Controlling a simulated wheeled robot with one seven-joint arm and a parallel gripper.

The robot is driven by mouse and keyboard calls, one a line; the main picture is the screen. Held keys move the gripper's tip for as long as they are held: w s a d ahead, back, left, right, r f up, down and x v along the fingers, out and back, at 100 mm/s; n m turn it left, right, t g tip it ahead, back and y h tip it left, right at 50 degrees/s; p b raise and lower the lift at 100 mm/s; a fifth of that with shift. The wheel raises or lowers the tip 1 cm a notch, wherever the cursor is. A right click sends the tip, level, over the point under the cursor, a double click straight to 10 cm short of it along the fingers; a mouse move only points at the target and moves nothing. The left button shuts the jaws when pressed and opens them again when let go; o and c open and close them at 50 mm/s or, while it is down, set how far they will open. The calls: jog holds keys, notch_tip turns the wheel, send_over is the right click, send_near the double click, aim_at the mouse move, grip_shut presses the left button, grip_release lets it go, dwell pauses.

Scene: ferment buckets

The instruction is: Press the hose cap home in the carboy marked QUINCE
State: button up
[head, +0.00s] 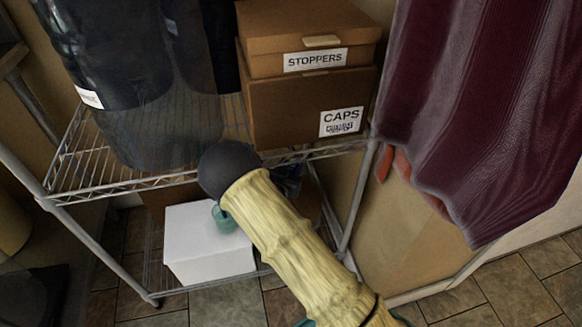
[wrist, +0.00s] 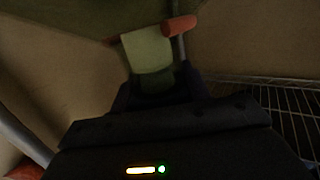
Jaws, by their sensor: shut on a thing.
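A large dark translucent carboy (head: 165,125) stands on the wire shelf at the left in the head view. Its white label (head: 88,97) is turned away and too small to read, so I cannot tell if it says QUINCE. In the dim wrist view, my gripper (wrist: 155,84) is shut on a pale green piece that sticks out ahead of it, seemingly the hose cap (wrist: 148,50). The carboy's mouth is out of view.
The wire shelf (head: 115,185) also bears brown boxes marked STOPPERS (head: 275,60) and CAPS (head: 285,115), right of the carboy. A white box (head: 200,255) sits lower down. A maroon cloth (head: 470,100) hangs at the right. Tiled floor (head: 470,300) shows at the lower right.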

jog(key=shift+s+f, duration=0.15)
jog(key=shift+f, duration=0.05)
dwell(0.5)
jog(key=o, duration=0.9)
jog(key=shift+o, duration=1.1)
jog(key=shift+r, duration=0.15)
jog(key=p+v, duration=0.4)
jog(key=v, duration=1.3)
jog(key=shift+p, duration=0.4)
jog(key=shift+s, duration=0.1)
